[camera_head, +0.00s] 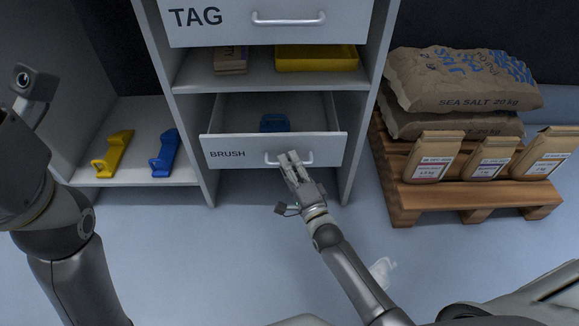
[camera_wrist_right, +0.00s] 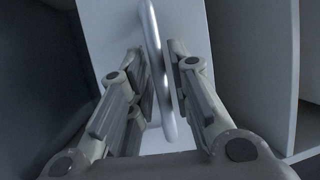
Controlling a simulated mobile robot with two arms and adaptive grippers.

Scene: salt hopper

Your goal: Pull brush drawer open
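The white BRUSH drawer (camera_head: 225,153) stands partly open in the head view, pulled out from the cabinet. A blue object (camera_head: 274,122) lies inside it. The drawer's silver bar handle (camera_head: 308,158) is at the middle of its front. My right gripper (camera_head: 289,160) is at the handle.
Above is the TAG drawer (camera_head: 240,32), shut, and a shelf with a yellow tray (camera_head: 315,58). A yellow tool (camera_head: 112,154) and a blue tool (camera_head: 165,153) lie on the left shelf. A wooden pallet (camera_head: 470,192) with salt bags stands right. The floor in front is mostly clear.

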